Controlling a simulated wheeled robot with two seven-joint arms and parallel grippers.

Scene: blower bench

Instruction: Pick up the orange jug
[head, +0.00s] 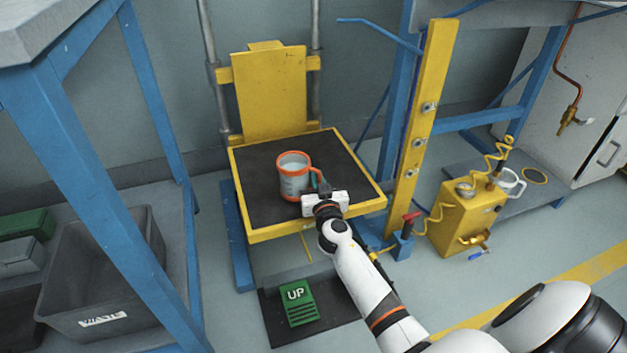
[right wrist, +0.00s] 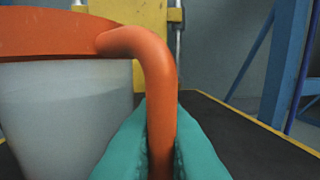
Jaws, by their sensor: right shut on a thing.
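The orange jug (head: 293,174) is a clear-walled jug with an orange rim, base and handle. It stands upright on the black top of the yellow lift platform (head: 255,203). My right gripper (head: 321,188) is at the jug's right side, at the handle. In the right wrist view the teal fingers (right wrist: 160,150) are shut on the orange handle (right wrist: 157,75), one on each side. The jug's wall (right wrist: 65,110) fills the left of that view. In the head view the jug seems to rest on the platform. My left gripper is not in view.
A blue frame (head: 85,150) stands at the left, with a grey bin (head: 150,285) behind it. A yellow post (head: 425,120) rises right of the platform. A yellow box with a coiled hose (head: 465,222) stands further right. A green UP pedal (head: 298,303) lies below.

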